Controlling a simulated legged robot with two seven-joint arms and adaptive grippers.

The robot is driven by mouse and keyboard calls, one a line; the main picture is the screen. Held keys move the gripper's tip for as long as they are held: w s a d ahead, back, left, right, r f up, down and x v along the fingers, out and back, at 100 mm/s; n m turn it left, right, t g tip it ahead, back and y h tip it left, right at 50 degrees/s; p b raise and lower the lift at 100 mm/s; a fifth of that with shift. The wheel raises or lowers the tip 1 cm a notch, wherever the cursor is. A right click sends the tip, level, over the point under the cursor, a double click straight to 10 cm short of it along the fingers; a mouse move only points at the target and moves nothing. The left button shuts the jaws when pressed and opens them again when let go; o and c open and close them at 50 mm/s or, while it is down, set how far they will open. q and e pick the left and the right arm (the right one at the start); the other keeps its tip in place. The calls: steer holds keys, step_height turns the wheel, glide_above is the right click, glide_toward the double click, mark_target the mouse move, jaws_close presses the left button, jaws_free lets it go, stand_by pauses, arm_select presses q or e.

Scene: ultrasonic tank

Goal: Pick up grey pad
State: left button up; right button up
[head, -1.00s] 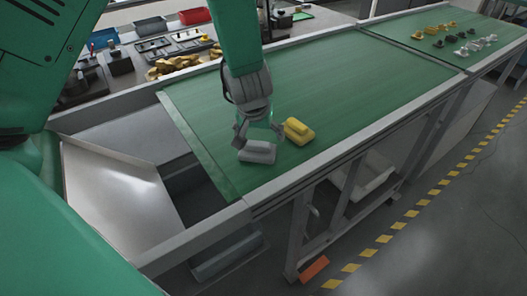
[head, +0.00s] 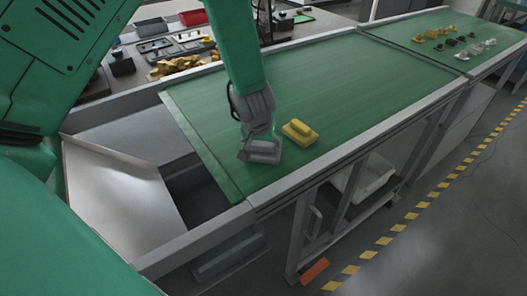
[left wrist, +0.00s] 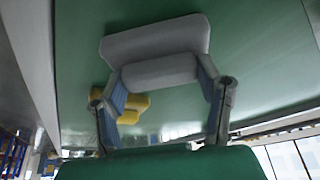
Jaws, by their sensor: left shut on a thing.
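The grey pad (head: 262,154) is at the near left part of the green belt, under my left gripper (head: 260,145). In the left wrist view the grey pad (left wrist: 158,52) has a wide flat body and a raised block, and the fingers of my left gripper (left wrist: 160,78) are shut on the raised block from both sides. In the head view the pad looks slightly tilted; I cannot tell whether it is clear of the belt. My right gripper is not in view.
A yellow pad (head: 299,132) lies on the green belt (head: 330,80) just right of the grey pad. Several small yellow, black and grey parts (head: 450,43) lie on the far belt. A metal chute (head: 115,190) is at the left. The belt's middle is clear.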

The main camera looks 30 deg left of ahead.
mark_target(260, 144)
arm_select(q)
steer(key=shift+s+a+f, duration=0.15)
steer(key=shift+s+a, duration=0.05)
steer(key=shift+a, duration=0.25)
steer(key=shift+r, duration=0.35)
steer(key=r, duration=0.3)
steer(key=r+p, duration=0.1)
steer(key=r, duration=0.2)
steer(key=d+r, duration=0.1)
steer(key=r, duration=0.2)
steer(key=shift+w+d+r, duration=0.1)
steer(key=shift+r, duration=0.05)
steer(key=shift+w+a, duration=0.1)
steer(key=shift+a, duration=0.1)
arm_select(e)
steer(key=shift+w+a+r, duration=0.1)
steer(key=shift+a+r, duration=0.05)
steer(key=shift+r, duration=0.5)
arm_select(q)
steer(key=shift+a, duration=0.1)
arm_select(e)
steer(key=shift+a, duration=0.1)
arm_select(q)
steer(key=o, duration=0.4)
steer(key=shift+c, duration=0.2)
steer(key=shift+a, duration=0.1)
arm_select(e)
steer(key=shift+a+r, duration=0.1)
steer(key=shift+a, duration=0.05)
